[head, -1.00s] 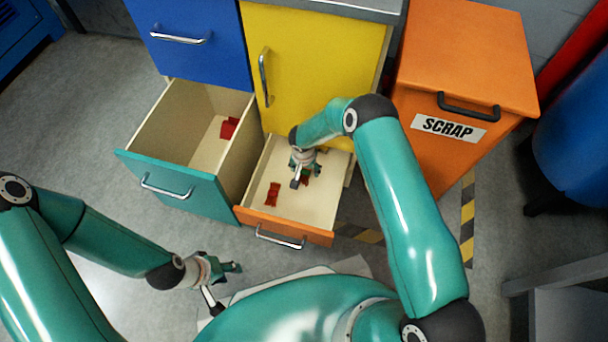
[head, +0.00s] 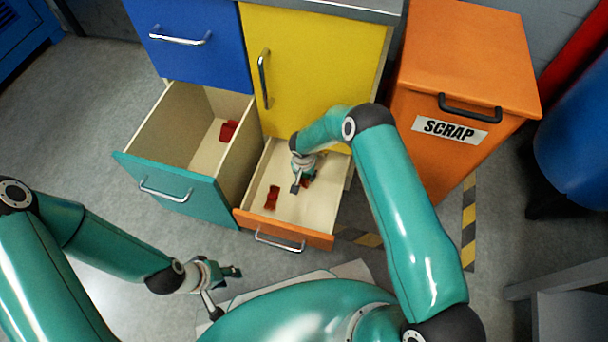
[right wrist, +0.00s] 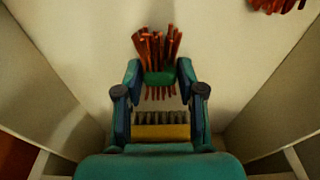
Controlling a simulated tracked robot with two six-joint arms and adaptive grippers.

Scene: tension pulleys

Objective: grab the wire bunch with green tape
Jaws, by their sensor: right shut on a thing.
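The wire bunch with green tape (right wrist: 158,77) shows in the right wrist view as a bundle of orange-red wires with a green band around its middle. My right gripper (right wrist: 157,80) is shut on it at the band, with wire ends sticking out beyond the fingers. In the head view, my right gripper (head: 302,184) is down inside the open orange-fronted drawer (head: 315,215) and mostly hides the bunch. My left gripper (head: 230,272) hangs over the floor, outside the drawers; its finger opening is too small to judge.
Another red bunch (head: 272,197) lies at the left of the same drawer. The open teal-fronted drawer (head: 168,190) beside it holds red pieces (head: 229,131). A yellow door (head: 315,70) rises behind. An orange scrap bin (head: 465,60) stands at the right.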

